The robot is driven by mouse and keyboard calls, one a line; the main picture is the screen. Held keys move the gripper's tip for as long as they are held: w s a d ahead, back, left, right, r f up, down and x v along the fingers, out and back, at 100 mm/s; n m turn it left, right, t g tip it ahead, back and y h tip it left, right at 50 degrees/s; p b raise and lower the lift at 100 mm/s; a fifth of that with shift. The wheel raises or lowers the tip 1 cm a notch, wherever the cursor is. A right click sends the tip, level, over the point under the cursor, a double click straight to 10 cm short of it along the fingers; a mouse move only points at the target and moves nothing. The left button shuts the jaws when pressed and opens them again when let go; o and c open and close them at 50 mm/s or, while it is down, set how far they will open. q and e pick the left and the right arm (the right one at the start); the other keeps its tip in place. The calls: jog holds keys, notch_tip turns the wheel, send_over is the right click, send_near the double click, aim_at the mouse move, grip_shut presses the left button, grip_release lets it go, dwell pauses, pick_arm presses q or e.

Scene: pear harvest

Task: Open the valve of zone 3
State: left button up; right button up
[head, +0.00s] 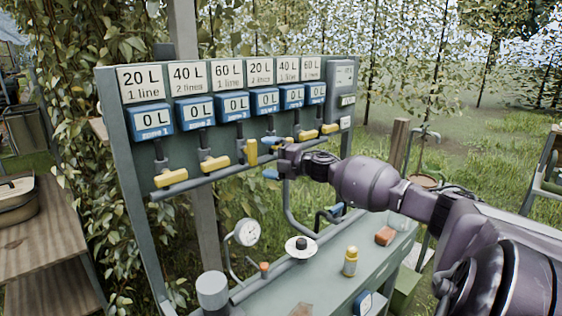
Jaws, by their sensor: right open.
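The zone 3 valve has a yellow handle (250,152) that stands upright, along its dark pipe, below the blue zone 3 meter (235,105) reading 0 L. The yellow handles of zone 1 (171,178) and zone 2 (214,163) lie crosswise. My right gripper (270,157) is open, its blue-tipped fingers just right of the zone 3 handle. Nothing shows between the fingers. I cannot tell if it touches the handle. The gripper hides most of the zone 4 valve. My left gripper is out of view.
Two more crosswise yellow handles (307,134) sit at right on the board. A wooden table (40,245) is far left.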

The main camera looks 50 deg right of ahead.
jog(key=shift+v, duration=1.95)
